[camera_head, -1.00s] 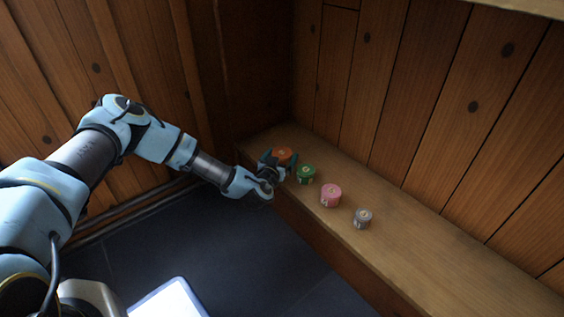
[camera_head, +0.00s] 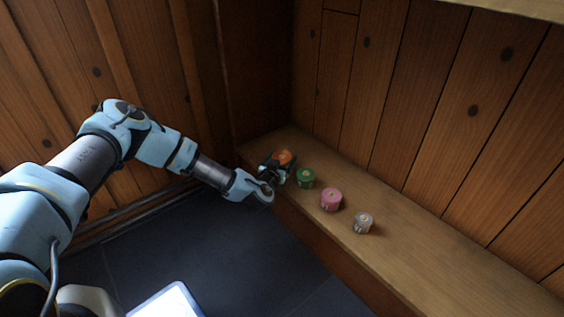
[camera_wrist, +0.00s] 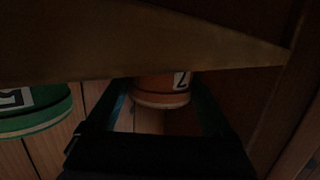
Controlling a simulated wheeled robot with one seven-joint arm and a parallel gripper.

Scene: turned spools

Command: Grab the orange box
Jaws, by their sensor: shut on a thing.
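The orange box (camera_head: 284,157) is a small round, spool-like piece near the far left end of the wooden bench. My gripper (camera_head: 277,163) is shut on it, with a finger on either side. In the wrist view the orange box (camera_wrist: 160,92) shows between the two dark fingers (camera_wrist: 160,108), with part of a label bearing a "2" in view. The fingers hide part of it in the head view. I cannot tell whether it is clear of the bench top.
A green spool (camera_head: 306,179) stands close to the right of the gripper, also at the left in the wrist view (camera_wrist: 38,112). A pink spool (camera_head: 331,200) and a grey one (camera_head: 363,223) follow along the bench (camera_head: 430,255). Wood-panelled walls stand close behind.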

